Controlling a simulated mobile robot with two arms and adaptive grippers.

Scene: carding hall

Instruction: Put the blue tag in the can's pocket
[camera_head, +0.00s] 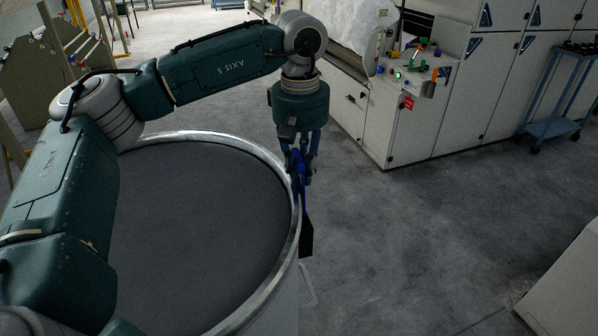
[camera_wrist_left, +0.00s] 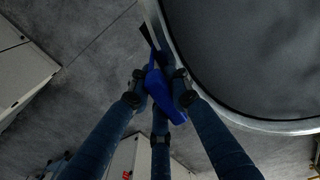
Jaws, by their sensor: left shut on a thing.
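The can (camera_head: 268,293) is a large round drum with a pale metal rim and a dark grey top surface. Its rim also shows at right in the left wrist view (camera_wrist_left: 268,124). My left gripper (camera_head: 300,172) points down just outside the can's right rim. Its fingers are shut on the blue tag (camera_wrist_left: 160,92). A narrow blue strip and a dark flat piece (camera_head: 306,238) hang below the fingers beside the can's wall; I cannot tell whether the dark piece belongs to the tag or is the pocket. My right gripper is not in view.
A pale handle (camera_head: 308,285) sticks out from the can's side. A grey machine with a control panel (camera_head: 415,75) stands beyond, with a blue cart (camera_head: 552,128) at far right.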

